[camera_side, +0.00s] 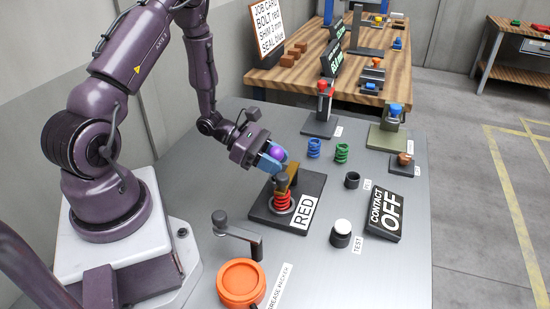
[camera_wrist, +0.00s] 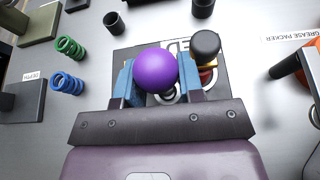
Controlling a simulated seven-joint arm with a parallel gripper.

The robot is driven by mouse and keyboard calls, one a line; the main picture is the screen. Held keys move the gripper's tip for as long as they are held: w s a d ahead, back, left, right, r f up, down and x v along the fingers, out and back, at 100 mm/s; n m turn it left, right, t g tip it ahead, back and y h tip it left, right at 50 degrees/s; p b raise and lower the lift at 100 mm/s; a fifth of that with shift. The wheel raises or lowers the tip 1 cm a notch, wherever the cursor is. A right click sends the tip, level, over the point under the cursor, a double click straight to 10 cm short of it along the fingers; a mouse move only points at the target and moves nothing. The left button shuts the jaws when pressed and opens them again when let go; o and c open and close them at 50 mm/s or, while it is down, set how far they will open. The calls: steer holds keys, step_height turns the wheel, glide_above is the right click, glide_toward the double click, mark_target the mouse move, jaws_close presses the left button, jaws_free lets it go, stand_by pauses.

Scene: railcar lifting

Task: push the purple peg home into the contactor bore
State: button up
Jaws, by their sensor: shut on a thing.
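The purple peg shows as a purple ball-shaped head (camera_side: 278,153), also in the wrist view (camera_wrist: 155,70). My gripper (camera_side: 271,164) has its blue fingers shut on it, one on each side in the wrist view (camera_wrist: 158,86). The peg's lower part is mostly hidden. My gripper is over the back of the black plate (camera_side: 265,211) marked RED, close to its dark-topped post (camera_wrist: 205,45). A small dark open cup (camera_side: 352,180) stands apart to the right, also in the wrist view (camera_wrist: 114,22). I cannot tell whether it is the contactor bore. The contactor sign (camera_side: 384,213) reads CONTACT OFF.
A red spring (camera_side: 282,202) sits on the RED plate. A blue spring (camera_side: 314,148) and green spring (camera_side: 342,153) stand behind. A white-topped TEST button (camera_side: 342,229), crank handle (camera_side: 237,233) and orange grease packer (camera_side: 241,283) stand in front. The metal table between the cup and plate is clear.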

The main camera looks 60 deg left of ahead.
steer(key=shift+f, duration=1.15)
steer(key=o, duration=0.9)
steer(key=shift+o, duration=0.7)
steer(key=shift+d, duration=0.1)
steer(key=shift+s+f, duration=0.1)
steer(key=v, duration=1.3)
